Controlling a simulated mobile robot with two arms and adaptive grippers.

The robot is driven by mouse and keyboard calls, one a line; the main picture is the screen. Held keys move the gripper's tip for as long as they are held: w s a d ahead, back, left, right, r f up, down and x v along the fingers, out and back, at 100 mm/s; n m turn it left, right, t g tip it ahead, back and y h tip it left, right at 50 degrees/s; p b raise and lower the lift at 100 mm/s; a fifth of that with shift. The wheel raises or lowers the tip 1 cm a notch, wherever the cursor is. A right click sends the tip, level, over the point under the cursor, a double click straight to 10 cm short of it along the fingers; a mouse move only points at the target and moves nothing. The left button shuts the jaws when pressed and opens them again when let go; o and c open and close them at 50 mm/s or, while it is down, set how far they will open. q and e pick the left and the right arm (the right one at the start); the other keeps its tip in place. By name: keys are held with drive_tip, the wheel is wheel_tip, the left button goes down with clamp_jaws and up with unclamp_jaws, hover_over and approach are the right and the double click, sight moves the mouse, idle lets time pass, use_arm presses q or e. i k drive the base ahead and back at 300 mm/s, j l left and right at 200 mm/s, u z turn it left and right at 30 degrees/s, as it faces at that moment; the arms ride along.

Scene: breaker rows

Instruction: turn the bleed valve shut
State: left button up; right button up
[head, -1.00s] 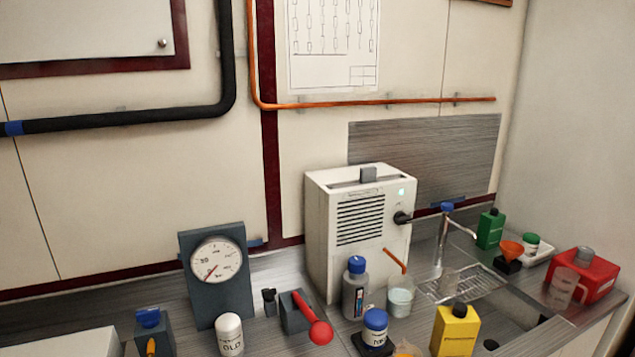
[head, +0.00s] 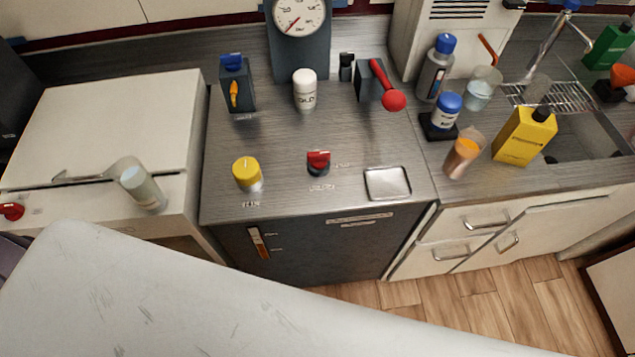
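I cannot tell for sure which control is the bleed valve, as the labels are too small to read. A red knob (head: 318,162) on a dark base sits on the grey metal worktop (head: 285,200), with small lettering beside it. A yellow knob (head: 247,173) stands to its left. Behind them, a dark block (head: 234,72) with a blue top carries an orange handle (head: 234,94). A red lever with a ball end (head: 393,99) sticks out of another dark block to the right. Neither gripper is in view.
A gauge (head: 298,15) stands at the back, with a white jar (head: 304,88) before it. A square metal dish (head: 387,184) lies near the front edge. Bottles and a yellow container (head: 524,136) crowd the right by the sink. A beaker (head: 142,186) is at left.

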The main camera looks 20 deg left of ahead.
sight(232, 62)
drive_tip(key=j+u, duration=0.1)
drive_tip(key=u, duration=0.3)
drive_tip(key=j+u, duration=0.1)
drive_tip(key=u, duration=0.35)
drive_tip(key=j+u, duration=0.1)
drive_tip(key=u, duration=0.3)
